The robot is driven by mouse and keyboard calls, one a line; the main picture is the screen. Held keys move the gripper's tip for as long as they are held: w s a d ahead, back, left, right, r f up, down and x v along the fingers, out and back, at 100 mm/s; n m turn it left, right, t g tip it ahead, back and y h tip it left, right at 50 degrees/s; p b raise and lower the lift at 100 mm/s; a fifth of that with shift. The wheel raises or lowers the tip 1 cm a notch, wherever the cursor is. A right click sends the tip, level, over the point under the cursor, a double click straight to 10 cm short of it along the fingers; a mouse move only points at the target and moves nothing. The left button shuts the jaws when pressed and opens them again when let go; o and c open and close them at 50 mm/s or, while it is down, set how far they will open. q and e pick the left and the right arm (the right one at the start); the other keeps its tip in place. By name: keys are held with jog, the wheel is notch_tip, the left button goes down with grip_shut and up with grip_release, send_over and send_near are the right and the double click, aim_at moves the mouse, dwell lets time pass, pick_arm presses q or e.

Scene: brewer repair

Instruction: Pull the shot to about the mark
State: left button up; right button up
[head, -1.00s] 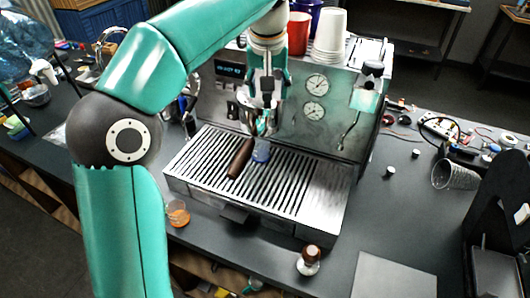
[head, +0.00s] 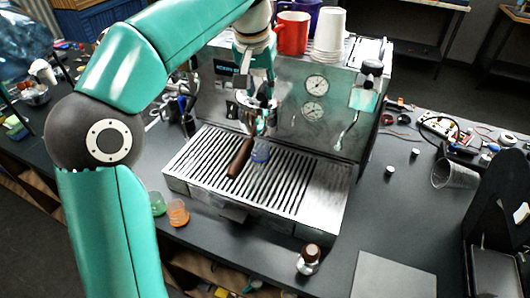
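The steel espresso machine (head: 300,130) stands on the dark bench. A portafilter with a brown handle (head: 240,158) sits at its group head, the handle pointing toward me and slightly left. A small bluish cup (head: 260,152) stands upright on the drip tray (head: 315,190), beside the handle. I cannot make out the cup's fill or its mark. My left gripper (head: 248,90) is at the machine's front, above the portafilter, close to the small switches (head: 232,109) left of it. Its finger spacing is unclear. My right gripper is not in view.
A tamper (head: 309,260) stands in front. Red cup (head: 292,33) and stacked white cups (head: 330,35) are on top. A clear glass (head: 455,174) lies at the right.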

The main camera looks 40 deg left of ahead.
aim_at(242, 97)
pick_arm(q)
jog(key=shift+s+a+m+h, duration=0.2)
jog(key=shift+a+m, duration=0.4)
jog(key=shift+m, duration=0.2)
jog(key=shift+s+a+m+h, duration=0.2)
jog(key=shift+a+m, duration=0.35)
jog(key=shift+m, duration=0.25)
jog(key=shift+a+m+h, duration=0.6)
jog(key=shift+a+m, duration=0.55)
jog(key=shift+m, duration=0.65)
dwell(4.6)
